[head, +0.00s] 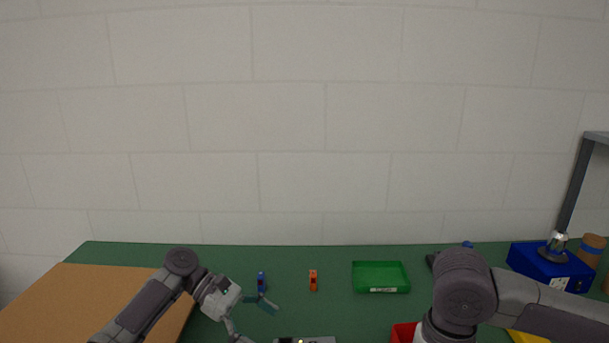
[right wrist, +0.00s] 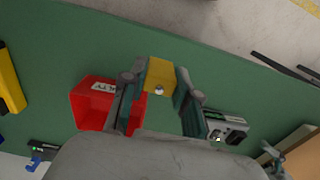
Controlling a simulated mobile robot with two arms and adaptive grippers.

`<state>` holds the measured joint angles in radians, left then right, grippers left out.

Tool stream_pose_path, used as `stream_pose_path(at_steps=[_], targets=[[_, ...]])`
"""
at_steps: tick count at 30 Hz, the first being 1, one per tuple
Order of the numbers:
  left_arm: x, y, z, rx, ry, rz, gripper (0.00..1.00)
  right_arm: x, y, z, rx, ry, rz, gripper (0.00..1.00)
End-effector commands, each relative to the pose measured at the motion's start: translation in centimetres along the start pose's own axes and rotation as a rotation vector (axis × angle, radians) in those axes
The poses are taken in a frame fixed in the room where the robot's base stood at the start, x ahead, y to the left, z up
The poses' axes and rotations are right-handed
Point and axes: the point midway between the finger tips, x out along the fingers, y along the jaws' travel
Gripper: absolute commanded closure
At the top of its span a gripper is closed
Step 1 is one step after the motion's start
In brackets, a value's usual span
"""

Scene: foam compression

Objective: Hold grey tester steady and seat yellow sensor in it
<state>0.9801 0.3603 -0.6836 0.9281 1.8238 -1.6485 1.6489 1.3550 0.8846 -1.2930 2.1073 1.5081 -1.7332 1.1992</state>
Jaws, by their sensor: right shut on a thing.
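The grey tester (head: 307,340) is cut off by the bottom edge of the head view. It shows in the right wrist view (right wrist: 228,131) on the green table, with dark recesses in its top. My left gripper (head: 254,321) has its fingers spread, empty, just left of the tester. My right gripper (right wrist: 160,72) is shut on the yellow sensor (right wrist: 159,70), a block with a small silver round part. The sensor is apart from the tester, to its upper left in the wrist view. In the head view my right gripper and the sensor are out of sight.
A red bin (right wrist: 88,105) stands beside the right gripper. A brown board (head: 60,300) lies left. A blue box (head: 535,262) stands far right. The back-middle table is mostly free.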

Motion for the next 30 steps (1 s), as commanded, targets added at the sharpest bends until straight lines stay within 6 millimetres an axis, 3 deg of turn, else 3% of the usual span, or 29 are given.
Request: stream_pose_path(at_steps=[11, 16, 22, 30], targets=[[5.6, -0.1, -0.5, 0.003, 0.001, -0.003, 0.08, 3.7, 0.0, 0.0, 0.0, 0.0, 0.0, 1.0], [7.5, -0.1, 0.3, -0.001, -0.001, -0.004, 0.08, 1.6, 0.0, 0.0, 0.0, 0.001, 0.0, 1.0], [9.1, -0.1, 0.1, 0.001, 0.0, -0.003, 0.08, 1.1, 0.0, 0.0, 0.0, 0.0, 0.0, 1.0], [9.5, -0.1, 0.0, 0.002, 0.0, -0.002, 0.08, 1.1, 0.0, 0.0, 0.0, 0.0, 0.0, 1.0]])
